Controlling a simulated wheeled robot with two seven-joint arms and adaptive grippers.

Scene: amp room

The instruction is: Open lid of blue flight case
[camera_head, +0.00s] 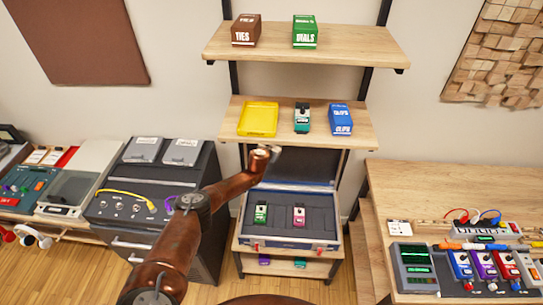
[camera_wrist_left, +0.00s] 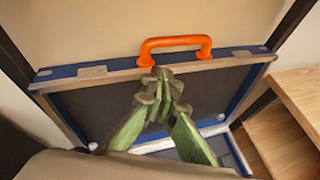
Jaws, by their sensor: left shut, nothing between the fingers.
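The blue flight case (camera_head: 290,243) sits on a low shelf of the wooden rack, with a green pedal (camera_head: 261,213) and a pink pedal (camera_head: 299,216) in its dark foam. Its lid (camera_head: 312,166) stands raised at the back, dark inside, partly hidden by my left arm. In the left wrist view the lid (camera_wrist_left: 85,112) shows blue edges and an orange handle (camera_wrist_left: 176,41) on its top edge. My left gripper (camera_head: 274,153) is at the lid's upper part; its fingers (camera_wrist_left: 160,76) are shut and empty, just below the handle. Contact with the lid cannot be told. My right gripper is out of view.
A dark cabinet (camera_head: 130,221) stands left. A wooden bench (camera_head: 440,185) with pedals stands right. More small items sit on the shelf below the case.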

